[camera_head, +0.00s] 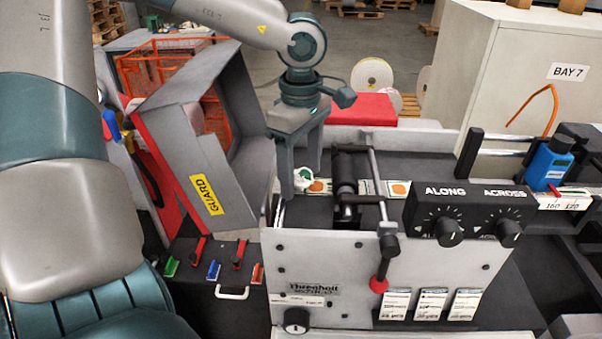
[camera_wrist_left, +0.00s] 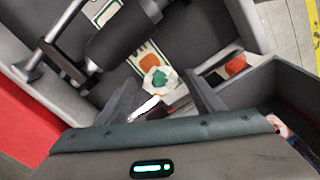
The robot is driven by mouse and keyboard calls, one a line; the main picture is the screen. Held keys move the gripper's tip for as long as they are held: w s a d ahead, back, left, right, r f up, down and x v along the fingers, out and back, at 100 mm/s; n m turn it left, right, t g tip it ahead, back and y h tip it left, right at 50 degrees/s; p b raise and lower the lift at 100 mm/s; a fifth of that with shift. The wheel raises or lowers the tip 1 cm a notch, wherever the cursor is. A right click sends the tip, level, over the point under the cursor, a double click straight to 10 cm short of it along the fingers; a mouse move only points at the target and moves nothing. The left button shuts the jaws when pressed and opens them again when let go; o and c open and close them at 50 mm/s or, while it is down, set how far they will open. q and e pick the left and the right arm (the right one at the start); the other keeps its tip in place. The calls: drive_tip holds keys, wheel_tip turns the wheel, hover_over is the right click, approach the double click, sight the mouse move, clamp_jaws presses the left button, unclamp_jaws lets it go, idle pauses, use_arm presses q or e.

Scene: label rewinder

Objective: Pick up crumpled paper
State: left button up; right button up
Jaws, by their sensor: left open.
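The crumpled paper (camera_head: 303,179) is a small white wad with green marks. It lies on the label strip in the machine's dark bed, left of the black roller. It also shows in the left wrist view (camera_wrist_left: 160,79). My left gripper (camera_head: 300,176) points down into the bed with its fingers open on either side of the paper. In the left wrist view the paper appears between and just past the open fingertips (camera_wrist_left: 163,82). I cannot tell whether a finger touches it. My right gripper is not in view.
The open grey guard (camera_head: 190,130) stands close to the left of my left gripper. The black roller (camera_head: 346,185) and a lever with a red knob (camera_head: 379,284) are close on the right. A knob panel (camera_head: 468,215) and a blue bottle (camera_head: 548,162) are further right.

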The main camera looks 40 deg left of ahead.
sight(303, 172)
use_arm(q)
drive_tip(key=shift+c, duration=0.5)
drive_tip(key=c, duration=0.9)
drive_tip(key=shift+c, duration=0.2)
drive_tip(key=shift+r, duration=0.1)
drive_tip(key=shift+r+b, duration=0.65)
drive_tip(key=shift+r, duration=0.1)
drive_tip(key=shift+d+r+b, duration=0.25)
drive_tip(key=shift+r+b, duration=0.6)
drive_tip(key=shift+r, duration=0.35)
drive_tip(key=s+d+r+b, duration=0.3)
drive_tip(key=d+r, duration=0.4)
drive_tip(key=d, duration=0.3)
drive_tip(key=shift+s+d+b, duration=0.2)
drive_tip(key=shift+d+b, duration=0.2)
drive_tip(key=shift+b, duration=0.3)
